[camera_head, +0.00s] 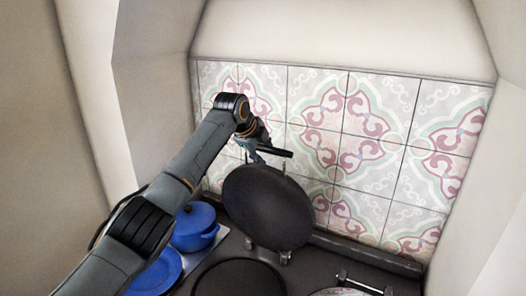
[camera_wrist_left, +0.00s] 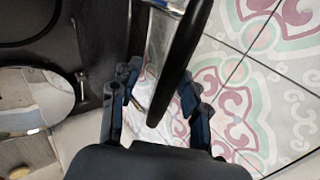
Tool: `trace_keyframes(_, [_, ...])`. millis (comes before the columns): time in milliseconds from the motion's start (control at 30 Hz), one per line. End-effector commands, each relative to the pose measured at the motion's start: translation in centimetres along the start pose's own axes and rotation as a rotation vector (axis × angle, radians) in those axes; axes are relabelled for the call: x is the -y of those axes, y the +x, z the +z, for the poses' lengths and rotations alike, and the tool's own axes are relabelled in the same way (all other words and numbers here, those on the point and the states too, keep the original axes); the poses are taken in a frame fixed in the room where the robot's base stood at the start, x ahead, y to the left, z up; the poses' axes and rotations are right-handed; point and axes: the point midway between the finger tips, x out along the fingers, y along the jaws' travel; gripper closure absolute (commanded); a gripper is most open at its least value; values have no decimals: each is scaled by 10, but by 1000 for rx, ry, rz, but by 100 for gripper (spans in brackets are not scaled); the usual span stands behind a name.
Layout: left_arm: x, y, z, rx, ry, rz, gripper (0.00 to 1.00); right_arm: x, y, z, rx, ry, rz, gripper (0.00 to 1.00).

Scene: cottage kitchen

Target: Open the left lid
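The left lid (camera_head: 268,208) is a round dark disc on a hinge at the back of the stove. It stands raised and steeply tilted toward the tiled wall, with its hotplate (camera_head: 240,278) uncovered in front. My left gripper (camera_head: 265,150) is at the lid's upper edge in the head view. My right gripper is in neither view.
A blue pot (camera_head: 194,228) and a blue round piece (camera_head: 158,272) stand left of the hotplate. A shiny right lid (camera_head: 338,292) lies low at the right; it also shows in the wrist view (camera_wrist_left: 35,98). The tiled wall (camera_head: 375,150) is close behind the raised lid.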

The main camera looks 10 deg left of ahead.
Motion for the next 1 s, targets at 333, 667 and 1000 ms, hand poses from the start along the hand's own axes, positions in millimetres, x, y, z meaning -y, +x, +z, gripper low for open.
trace_keyframes(333, [-4,3,0,-1,-1,10,56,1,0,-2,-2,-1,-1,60])
trace_keyframes(667, [-4,-6,0,-2,0,10,56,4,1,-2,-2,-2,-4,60])
trace_keyframes(1000, [-2,-73,1,1,1,2,56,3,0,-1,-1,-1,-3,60])
